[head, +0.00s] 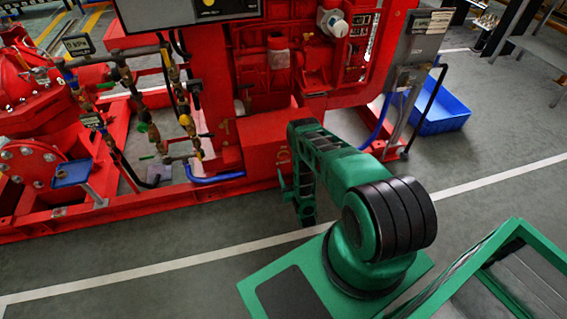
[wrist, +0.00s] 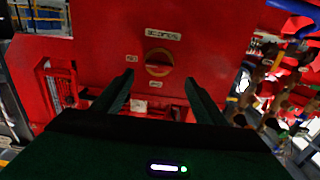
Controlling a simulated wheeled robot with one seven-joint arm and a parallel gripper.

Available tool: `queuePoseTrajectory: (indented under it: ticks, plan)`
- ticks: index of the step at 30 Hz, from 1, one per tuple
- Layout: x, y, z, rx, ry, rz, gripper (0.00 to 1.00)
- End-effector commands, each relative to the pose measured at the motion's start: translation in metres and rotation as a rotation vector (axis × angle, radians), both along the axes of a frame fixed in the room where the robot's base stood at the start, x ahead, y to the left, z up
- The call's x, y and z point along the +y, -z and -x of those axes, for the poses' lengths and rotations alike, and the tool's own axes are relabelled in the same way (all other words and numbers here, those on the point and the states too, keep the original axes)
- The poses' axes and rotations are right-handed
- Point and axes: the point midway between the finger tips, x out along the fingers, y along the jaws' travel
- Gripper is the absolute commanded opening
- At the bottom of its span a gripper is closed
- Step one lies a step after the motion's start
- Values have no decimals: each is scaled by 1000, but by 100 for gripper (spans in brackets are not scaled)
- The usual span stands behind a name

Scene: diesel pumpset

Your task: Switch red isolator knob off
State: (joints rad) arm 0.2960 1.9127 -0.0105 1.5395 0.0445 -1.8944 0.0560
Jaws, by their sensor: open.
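The red isolator knob (wrist: 159,62) shows in the wrist view on a flat red panel (wrist: 105,45). It is round, with a yellowish rim and a red grip bar that looks roughly level. A white label plate (wrist: 163,34) sits above it, with smaller labels to its left and below. My gripper (wrist: 159,79) is open and empty. Its two dark green fingers point toward the panel, one on either side of the knob in the picture, with tips slightly below it. I see no contact with the knob. In the head view I cannot make out the knob.
The red pumpset (head: 270,140) fills the back of the head view, with brass valves and piping (head: 180,110) at left. A blue bin (head: 440,108) lies on the floor at right. Grey floor (head: 130,235) in front is clear. Pipes also show right in the wrist view.

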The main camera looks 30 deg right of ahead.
Motion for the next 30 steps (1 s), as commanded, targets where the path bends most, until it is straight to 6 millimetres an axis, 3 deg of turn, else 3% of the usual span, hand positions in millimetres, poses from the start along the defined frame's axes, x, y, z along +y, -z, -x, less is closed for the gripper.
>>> queuePoseTrajectory:
  ticks: [6,12,26,30]
  plan:
    - [-14,-1,-39,-3,3,1,66]
    - [-22,-1,-63,-1,3,0,66]
    - [-25,-1,-75,0,4,0,66]
    - [-25,-1,-75,0,4,0,35]
